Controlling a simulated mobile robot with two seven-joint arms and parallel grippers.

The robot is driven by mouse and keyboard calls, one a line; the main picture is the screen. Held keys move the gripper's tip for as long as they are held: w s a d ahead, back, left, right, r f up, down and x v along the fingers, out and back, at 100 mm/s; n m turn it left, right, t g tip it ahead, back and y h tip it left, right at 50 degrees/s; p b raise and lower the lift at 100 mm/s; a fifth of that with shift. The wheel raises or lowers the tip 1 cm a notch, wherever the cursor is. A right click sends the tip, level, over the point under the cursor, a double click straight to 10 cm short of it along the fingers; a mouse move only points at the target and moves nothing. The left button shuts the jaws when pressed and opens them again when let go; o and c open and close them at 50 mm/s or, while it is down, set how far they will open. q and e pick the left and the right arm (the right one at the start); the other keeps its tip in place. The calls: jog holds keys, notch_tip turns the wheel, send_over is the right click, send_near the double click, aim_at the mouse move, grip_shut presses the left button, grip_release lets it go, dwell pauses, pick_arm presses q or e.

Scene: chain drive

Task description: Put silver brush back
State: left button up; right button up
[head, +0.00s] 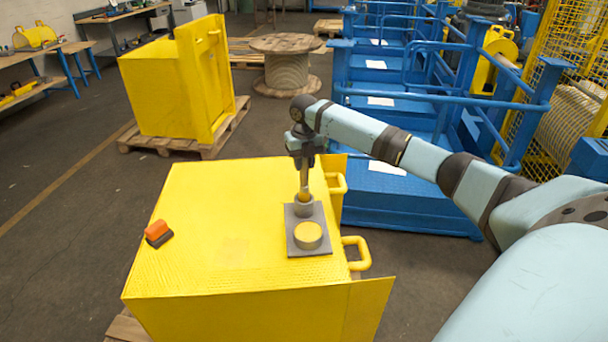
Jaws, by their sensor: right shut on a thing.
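My right gripper (304,158) points down over the yellow box top, shut on a slim upright brush (304,182) with a tan-brown shaft. I cannot make out a silver part on it. The brush's lower end meets a small grey round cup (304,206) at the back of a grey plate (292,238). I cannot tell how deep it sits in the cup. A round yellow-topped piece (308,234) is on the front of the same plate. My left gripper is out of view.
The plate lies near the right edge of the yellow box (215,215). An orange and dark block (158,232) lies at its left. Yellow handles (358,254) stick out on the right. Blue steps with railings (385,200) stand behind my right arm.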

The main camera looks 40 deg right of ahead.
aim_at(304, 176)
jog(key=shift+f, duration=2.45)
jog(key=o, duration=0.9)
jog(key=shift+f, duration=0.15)
jog(key=shift+o, duration=0.2)
